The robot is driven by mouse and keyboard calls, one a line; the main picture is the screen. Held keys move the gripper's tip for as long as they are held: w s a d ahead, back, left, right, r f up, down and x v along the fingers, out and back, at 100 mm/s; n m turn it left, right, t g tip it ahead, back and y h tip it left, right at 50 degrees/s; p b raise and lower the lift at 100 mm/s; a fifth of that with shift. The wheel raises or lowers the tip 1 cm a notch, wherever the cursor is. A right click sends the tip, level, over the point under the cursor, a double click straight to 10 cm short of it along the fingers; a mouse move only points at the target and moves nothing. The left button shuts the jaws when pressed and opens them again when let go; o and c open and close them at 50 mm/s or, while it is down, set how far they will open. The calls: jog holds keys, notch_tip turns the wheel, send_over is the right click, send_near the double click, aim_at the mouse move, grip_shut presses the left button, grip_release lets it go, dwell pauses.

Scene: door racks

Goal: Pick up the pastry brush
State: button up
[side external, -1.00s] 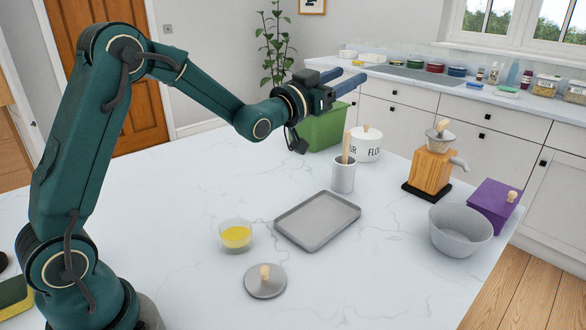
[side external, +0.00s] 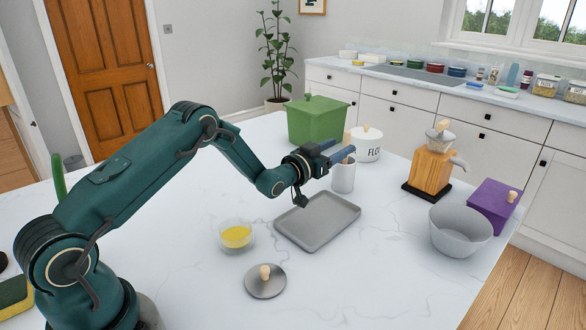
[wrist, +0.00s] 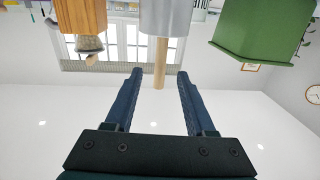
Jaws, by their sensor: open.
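The pastry brush's pale wooden handle (side external: 347,138) sticks up out of a grey cylindrical cup (side external: 343,180) on the white counter. The rest of the brush is hidden inside the cup. In the wrist view, which looks upside down, the handle (wrist: 160,65) points down from the grey cup (wrist: 172,18). My gripper (side external: 339,149) is at the cup's rim height, with its blue fingers beside the handle. In the wrist view, the handle's end lies in the gap between the two open fingertips (wrist: 160,72). I cannot tell whether either finger touches it.
A green lidded box (side external: 318,122) and a white flour canister (side external: 367,150) stand behind the cup. A grey tray (side external: 317,222) lies in front. A wooden grinder (side external: 432,172), grey bowl (side external: 460,232) and purple box (side external: 492,206) stand right. A glass bowl (side external: 236,236) and round lid (side external: 265,284) lie nearer.

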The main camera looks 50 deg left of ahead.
jog(key=shift+w, duration=0.95)
jog(key=shift+a, duration=0.1)
jog(key=shift+c, duration=0.3)
grip_shut()
jog(key=shift+r, duration=0.15)
